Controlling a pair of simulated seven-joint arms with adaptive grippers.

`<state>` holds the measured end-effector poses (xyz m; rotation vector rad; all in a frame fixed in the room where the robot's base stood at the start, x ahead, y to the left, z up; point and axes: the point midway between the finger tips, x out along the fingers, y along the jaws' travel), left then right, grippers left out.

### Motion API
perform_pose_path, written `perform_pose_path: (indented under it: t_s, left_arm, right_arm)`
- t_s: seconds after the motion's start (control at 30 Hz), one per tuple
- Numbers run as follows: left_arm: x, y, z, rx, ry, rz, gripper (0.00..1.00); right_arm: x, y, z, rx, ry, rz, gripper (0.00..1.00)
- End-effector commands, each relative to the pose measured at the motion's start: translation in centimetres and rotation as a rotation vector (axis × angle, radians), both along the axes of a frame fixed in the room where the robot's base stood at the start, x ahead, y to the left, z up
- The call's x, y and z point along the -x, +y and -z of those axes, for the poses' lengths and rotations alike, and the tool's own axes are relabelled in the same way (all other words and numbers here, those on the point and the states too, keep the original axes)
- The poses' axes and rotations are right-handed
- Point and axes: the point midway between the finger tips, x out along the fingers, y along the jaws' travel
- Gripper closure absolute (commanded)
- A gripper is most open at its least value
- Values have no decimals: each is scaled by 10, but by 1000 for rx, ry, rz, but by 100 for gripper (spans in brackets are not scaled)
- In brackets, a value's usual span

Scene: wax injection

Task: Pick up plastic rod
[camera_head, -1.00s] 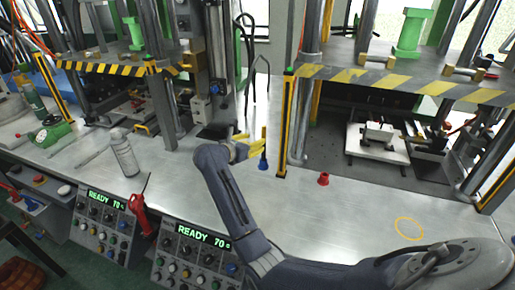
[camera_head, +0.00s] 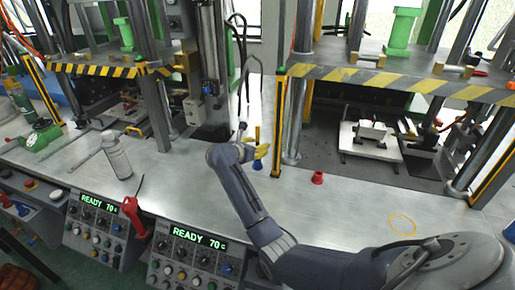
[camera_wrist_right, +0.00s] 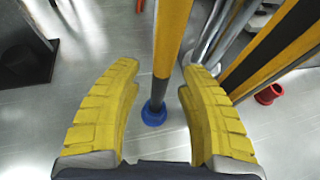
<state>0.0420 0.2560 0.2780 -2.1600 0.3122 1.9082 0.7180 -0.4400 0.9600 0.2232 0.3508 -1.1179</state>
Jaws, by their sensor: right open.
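The plastic rod (camera_wrist_right: 170,45) is yellow with a dark lower end and stands upright in a blue round base (camera_wrist_right: 153,114). It also shows in the head view (camera_head: 257,132), with the blue base (camera_head: 257,165) below it on the bench. My right gripper (camera_wrist_right: 163,82) has yellow ribbed fingers, spread open. In the right wrist view the rod rises between the fingers, nearer the right one, with no clear contact. In the head view the right gripper (camera_head: 258,151) is at the rod and partly covers it. My left gripper is not in view.
An empty-looking red base (camera_head: 317,177) stands to the right of the rod. A black-and-yellow striped post (camera_head: 279,125) of the press is close by on the right. A grey bottle (camera_head: 116,156) stands on the left. The bench front right, around a yellow ring mark (camera_head: 402,224), is clear.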

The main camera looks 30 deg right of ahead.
Motion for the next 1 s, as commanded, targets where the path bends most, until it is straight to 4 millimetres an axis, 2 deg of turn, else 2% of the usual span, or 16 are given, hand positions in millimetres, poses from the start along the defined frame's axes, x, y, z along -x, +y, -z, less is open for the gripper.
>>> perform_pose_path:
  t_s: [0.23,0.6,1.0]
  left_arm:
    - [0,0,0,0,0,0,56]
    - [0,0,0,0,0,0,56]
    - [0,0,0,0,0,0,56]
  right_arm:
    - [0,0,0,1,0,0,57]
    - [0,0,0,1,0,0,100]
    - [0,0,0,1,0,0,100]
